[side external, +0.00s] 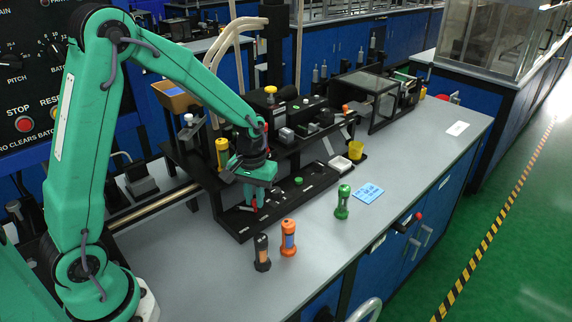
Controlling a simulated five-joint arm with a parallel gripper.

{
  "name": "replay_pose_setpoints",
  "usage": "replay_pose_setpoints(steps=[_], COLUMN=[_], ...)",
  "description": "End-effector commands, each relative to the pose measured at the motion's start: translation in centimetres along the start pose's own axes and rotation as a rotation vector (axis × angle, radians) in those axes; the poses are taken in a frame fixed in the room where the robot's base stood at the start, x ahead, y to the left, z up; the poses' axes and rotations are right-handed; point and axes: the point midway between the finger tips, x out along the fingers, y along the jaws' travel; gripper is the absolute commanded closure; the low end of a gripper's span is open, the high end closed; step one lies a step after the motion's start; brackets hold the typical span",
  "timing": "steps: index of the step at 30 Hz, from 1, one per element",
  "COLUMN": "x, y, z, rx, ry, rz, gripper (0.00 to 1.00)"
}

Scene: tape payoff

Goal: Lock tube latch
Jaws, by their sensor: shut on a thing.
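My gripper (251,203) points down over the near-left end of the black fixture (290,207). It is shut on a small part with red showing at its fingertips. The part is too small and too covered to make out, and I cannot tell whether it is the latch. A black tube (262,252), an orange tube (288,238) and a green tube (342,202) stand upright on the bench in front of the fixture.
A blue card (369,193) lies on the grey bench (415,165) right of the green tube. A yellow cup (356,150) and a clear-walled box (370,98) are farther back. The right part of the bench is mostly clear. Pale hoses arch behind the fixture.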

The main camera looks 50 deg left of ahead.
Motion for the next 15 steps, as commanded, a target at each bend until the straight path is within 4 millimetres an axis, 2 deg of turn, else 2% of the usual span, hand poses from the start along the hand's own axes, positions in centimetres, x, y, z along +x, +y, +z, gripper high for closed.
replay_pose_setpoints(steps=[1, 3, 4, 15], x=[-0.19, -0.17, -0.15, -0.28], y=[0.06, 0.05, 0.04, 0.01], z=[-0.32, -0.29, -0.26, -0.13], rx=[-0.001, -0.001, 0.000, 0.000], ry=[0.011, 0.010, 0.009, 0.004], rz=[0.004, 0.004, 0.003, 0.002], gripper=[0.77, 0.64, 0.61, 0.61])
